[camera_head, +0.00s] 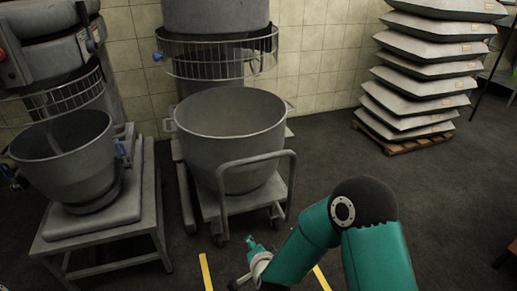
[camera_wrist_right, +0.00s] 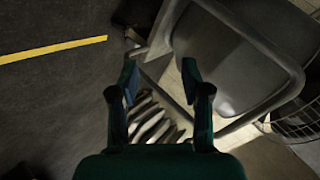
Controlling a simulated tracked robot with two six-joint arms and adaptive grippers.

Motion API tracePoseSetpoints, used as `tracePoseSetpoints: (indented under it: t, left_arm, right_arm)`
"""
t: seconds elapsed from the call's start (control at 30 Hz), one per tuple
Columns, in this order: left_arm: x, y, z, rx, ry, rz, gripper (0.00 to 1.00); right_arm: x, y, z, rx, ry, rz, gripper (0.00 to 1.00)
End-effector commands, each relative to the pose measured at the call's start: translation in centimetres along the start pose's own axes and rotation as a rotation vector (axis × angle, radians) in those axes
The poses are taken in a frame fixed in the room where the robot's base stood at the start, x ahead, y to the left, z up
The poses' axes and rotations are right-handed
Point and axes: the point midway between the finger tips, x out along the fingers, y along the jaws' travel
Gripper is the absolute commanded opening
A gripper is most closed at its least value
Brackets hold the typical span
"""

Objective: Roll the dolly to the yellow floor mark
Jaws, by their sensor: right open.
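The dolly (camera_head: 257,158) is a low grey wheeled frame with an upright looped handle facing me, and it carries a large grey bowl (camera_head: 228,112). Two yellow floor strips show, one yellow strip (camera_head: 206,272) at the left and another yellow strip (camera_head: 321,278) beside my arm, both nearer to me than the dolly. My right gripper (camera_head: 250,264) is low in front of the dolly, close to the floor; my arm hides part of it. In the right wrist view my right gripper (camera_wrist_right: 160,75) is open and empty, with the bowl (camera_wrist_right: 225,55) beyond it. My left gripper is not in view.
At the left another grey bowl (camera_head: 70,160) stands on a metal stand beside the dolly. A mixer with a wire guard (camera_head: 215,60) is behind the dolly. Stacked sacks (camera_head: 420,75) lie on a pallet (camera_head: 405,144) at the back right.

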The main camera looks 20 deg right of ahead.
Motion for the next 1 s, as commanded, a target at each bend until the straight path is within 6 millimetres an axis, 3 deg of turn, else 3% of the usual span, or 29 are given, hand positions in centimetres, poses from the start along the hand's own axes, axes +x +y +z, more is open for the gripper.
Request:
tracePoseSetpoints:
  t: [0.03,0.1,0.2,0.27,0.37,0.57,1.0]
  left_arm:
    - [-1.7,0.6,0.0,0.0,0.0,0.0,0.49]
    - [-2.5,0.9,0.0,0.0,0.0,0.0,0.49]
    - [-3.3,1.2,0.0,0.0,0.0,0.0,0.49]
    - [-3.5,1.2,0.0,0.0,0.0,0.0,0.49]
    - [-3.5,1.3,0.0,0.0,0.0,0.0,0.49]
    - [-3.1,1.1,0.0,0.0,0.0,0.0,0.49]
    - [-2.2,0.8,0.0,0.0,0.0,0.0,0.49]
  right_arm:
    - [-1.4,-4.8,-2.5,0.105,0.093,-0.076,0.47]
    - [-3.0,-9.2,-5.3,0.255,0.208,-0.169,0.47]
    - [-5.1,-13.3,-8.1,0.419,0.319,-0.276,0.47]
    - [-6.0,-14.7,-9.2,0.485,0.361,-0.318,0.47]
    - [-6.4,-15.7,-10.2,0.538,0.393,-0.352,0.47]
    - [-4.3,-16.0,-11.3,0.547,0.4,-0.355,0.47]
    - [3.8,-18.0,-15.5,0.543,0.399,-0.355,0.47]
